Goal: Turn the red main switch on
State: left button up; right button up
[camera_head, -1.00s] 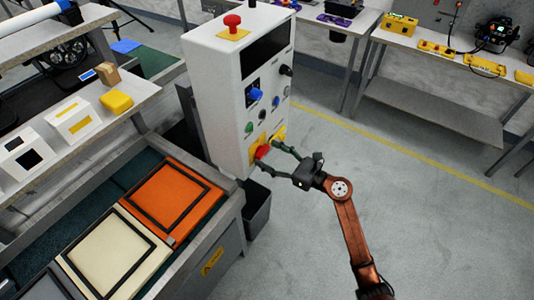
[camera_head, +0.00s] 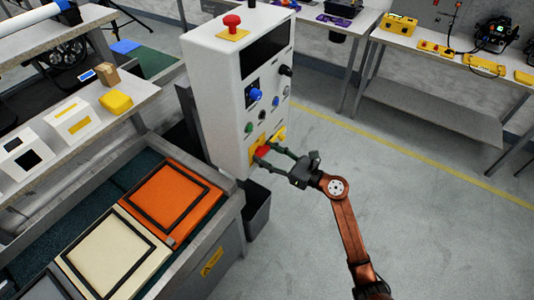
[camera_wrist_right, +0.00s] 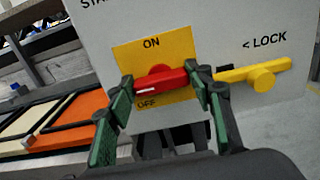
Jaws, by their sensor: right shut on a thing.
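The red main switch (camera_head: 262,151) is low on the front of the white control cabinet (camera_head: 212,95). In the right wrist view its red handle (camera_wrist_right: 163,84) lies roughly level on a yellow plate (camera_wrist_right: 125,58), with ON printed above and OFF below. A white mark shows near the handle's left end. My right gripper (camera_head: 268,153) is at the switch, its green-padded fingers closed on the two ends of the handle, as the right wrist view shows (camera_wrist_right: 159,77). A yellow lever (camera_wrist_right: 250,76) labelled LOCK sits just right of the switch. My left gripper is not in view.
A red mushroom button (camera_head: 232,21) tops the cabinet; a blue knob (camera_head: 256,94) and small buttons are on its front. A conveyor with orange (camera_head: 168,198) and cream panels stands at left. A dark bin (camera_head: 257,213) is below the cabinet. The floor at right is clear.

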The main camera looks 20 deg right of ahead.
jog(key=shift+c, duration=0.2)
jog(key=shift+r+m+p, duration=0.15)
jog(key=shift+m+p, duration=0.35)
jog(key=shift+d+r+m+p, duration=0.1)
jog(key=shift+m+p, duration=0.5)
jog(key=shift+p, duration=0.1)
jog(key=m+p, duration=0.4)
jog(key=m, duration=0.1)
jog(key=shift+w+p, duration=0.1)
jog(key=shift+p, duration=0.25)
jog(key=m+p, duration=0.4)
jog(key=m, duration=0.1)
jog(key=shift+d+m, duration=0.1)
jog(key=shift+m, duration=0.3)
jog(key=m+p, duration=0.2)
jog(key=m, duration=0.1)
jog(key=shift+w+f, duration=0.1)
jog(key=shift+f, duration=0.1)
pick_arm(q)
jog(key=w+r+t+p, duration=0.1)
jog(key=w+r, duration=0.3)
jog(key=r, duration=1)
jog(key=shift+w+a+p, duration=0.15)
jog(key=shift+p, duration=0.15)
pick_arm(e)
jog(key=shift+f+m, duration=0.1)
jog(key=shift+m, duration=0.8)
jog(key=shift+d, duration=0.1)
